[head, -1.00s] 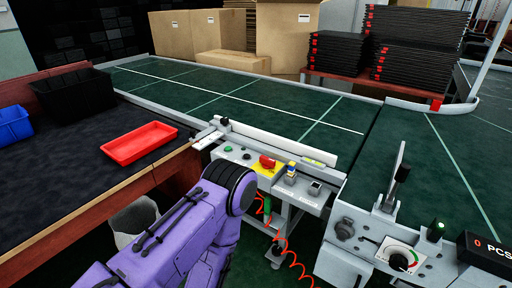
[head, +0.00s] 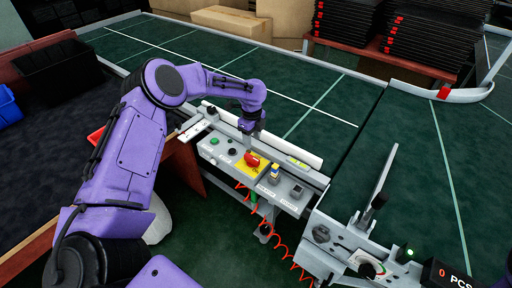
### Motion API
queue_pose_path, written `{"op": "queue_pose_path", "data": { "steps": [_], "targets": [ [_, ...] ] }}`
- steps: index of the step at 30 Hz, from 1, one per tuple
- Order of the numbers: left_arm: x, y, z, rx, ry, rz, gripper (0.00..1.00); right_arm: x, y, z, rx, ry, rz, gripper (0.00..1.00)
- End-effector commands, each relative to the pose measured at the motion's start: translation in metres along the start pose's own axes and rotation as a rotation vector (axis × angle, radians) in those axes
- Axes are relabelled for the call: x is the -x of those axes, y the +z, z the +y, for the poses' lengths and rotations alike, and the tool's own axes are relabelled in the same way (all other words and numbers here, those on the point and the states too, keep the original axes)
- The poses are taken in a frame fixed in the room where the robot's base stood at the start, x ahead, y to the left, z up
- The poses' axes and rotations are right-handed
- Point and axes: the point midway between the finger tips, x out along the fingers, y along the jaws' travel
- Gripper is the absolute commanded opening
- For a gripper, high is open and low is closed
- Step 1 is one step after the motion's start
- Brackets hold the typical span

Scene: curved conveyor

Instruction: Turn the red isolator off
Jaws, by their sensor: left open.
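The red isolator (head: 252,159) is a red rotary handle on a yellow plate (head: 242,170) on the grey control panel at the conveyor's near edge. My left arm arches in from the left, and my left gripper (head: 248,128) points down just behind and above the handle. The gripper is small and dark here; it is open and seems apart from the handle, though the exact gap cannot be told. My right gripper is not in view.
The panel also bears a green button (head: 214,141), a black knob (head: 232,152) and a blue-yellow switch (head: 274,173). A white rail (head: 290,147) runs behind it. A grey machine with a dial (head: 367,268) stands at right. A red coiled cable (head: 285,248) hangs below.

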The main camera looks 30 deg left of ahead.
Motion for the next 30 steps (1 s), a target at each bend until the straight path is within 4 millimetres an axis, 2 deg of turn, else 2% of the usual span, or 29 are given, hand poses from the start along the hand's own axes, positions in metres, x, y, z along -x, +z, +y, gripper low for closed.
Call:
{"op": "queue_pose_path", "data": {
  "steps": [13,18,25,26,27,30],
  "targets": [
    [-0.088,0.002,0.003,0.001,0.007,-0.002,0.49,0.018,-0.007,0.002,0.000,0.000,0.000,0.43],
    [-0.102,0.001,0.003,0.000,0.005,-0.001,0.49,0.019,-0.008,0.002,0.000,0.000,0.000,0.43],
    [-0.104,0.001,0.002,0.000,0.004,-0.001,0.49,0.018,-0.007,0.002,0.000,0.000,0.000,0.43],
    [-0.104,0.001,0.002,0.000,0.005,-0.001,0.42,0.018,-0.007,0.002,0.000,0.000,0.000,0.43],
    [-0.104,0.001,0.002,0.000,0.005,-0.001,0.29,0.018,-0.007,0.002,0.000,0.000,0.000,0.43],
    [-0.104,0.001,0.002,0.000,0.005,-0.001,0.00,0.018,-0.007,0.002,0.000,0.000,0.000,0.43]
  ]
}}
